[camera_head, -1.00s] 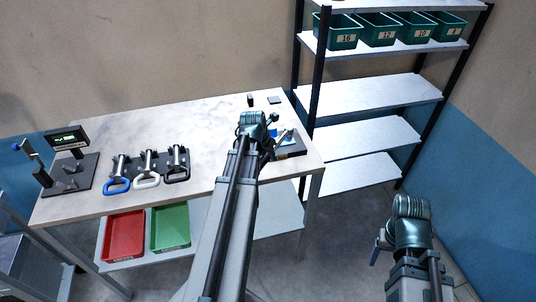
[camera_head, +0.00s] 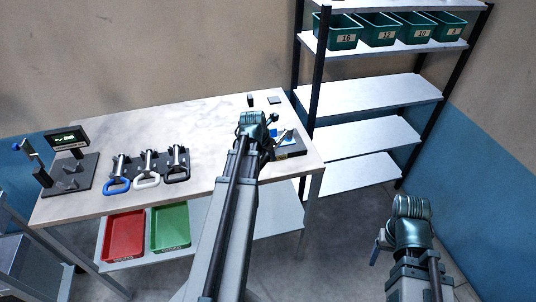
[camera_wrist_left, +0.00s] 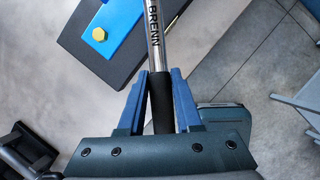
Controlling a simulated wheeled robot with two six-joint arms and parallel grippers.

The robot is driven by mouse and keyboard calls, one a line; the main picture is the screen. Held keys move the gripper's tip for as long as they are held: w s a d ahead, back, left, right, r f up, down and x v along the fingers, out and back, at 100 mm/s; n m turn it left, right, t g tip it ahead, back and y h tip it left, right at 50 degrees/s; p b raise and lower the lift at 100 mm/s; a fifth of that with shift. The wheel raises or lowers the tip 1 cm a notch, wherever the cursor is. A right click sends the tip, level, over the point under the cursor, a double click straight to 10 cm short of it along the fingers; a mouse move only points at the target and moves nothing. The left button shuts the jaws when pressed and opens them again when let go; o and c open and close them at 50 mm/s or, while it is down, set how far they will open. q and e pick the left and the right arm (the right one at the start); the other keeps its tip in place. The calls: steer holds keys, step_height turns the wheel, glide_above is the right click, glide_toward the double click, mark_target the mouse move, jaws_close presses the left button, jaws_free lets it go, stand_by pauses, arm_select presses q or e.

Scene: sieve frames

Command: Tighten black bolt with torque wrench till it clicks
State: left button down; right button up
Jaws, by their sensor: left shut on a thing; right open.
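My left gripper (camera_wrist_left: 160,88) is shut on the black grip of the torque wrench (camera_wrist_left: 154,40). The wrench's silver shaft, lettered BRENN, runs up out of the left wrist view, so its head is hidden there. Beside the shaft lies a blue block (camera_wrist_left: 108,32) with a yellow bolt head (camera_wrist_left: 99,34), on a dark plate (camera_wrist_left: 72,42). In the head view the plate (camera_head: 293,152) sits at the table's right end, partly behind my left arm. I cannot make out a black bolt. My right gripper (camera_head: 378,248) is open, off the table to the right.
The table (camera_head: 215,120) also holds a rack of wrenches with blue, white and black handles (camera_head: 148,181) and a display tester (camera_head: 68,140). Red (camera_head: 124,236) and green (camera_head: 170,227) trays sit below. A shelf with green bins (camera_head: 337,32) stands behind right.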

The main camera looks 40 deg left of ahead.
arm_select(q)
steer(key=shift+a, duration=0.1)
steer(key=shift+a+m, duration=0.5)
steer(key=shift+a, duration=0.2)
steer(key=shift+a+m+h, duration=0.3)
steer(key=shift+a+m, duration=0.1)
steer(key=shift+a, duration=0.15)
steer(key=shift+w+a+r, duration=0.1)
steer(key=shift+a, duration=0.1)
stand_by(0.4)
steer(key=shift+w+a+m+h, duration=0.1)
steer(key=shift+a+m+h, duration=0.2)
steer(key=shift+a+m, duration=0.3)
stand_by(0.4)
steer(key=shift+w+a+m, duration=0.15)
steer(key=shift+a+m, duration=0.35)
steer(key=shift+a, duration=0.15)
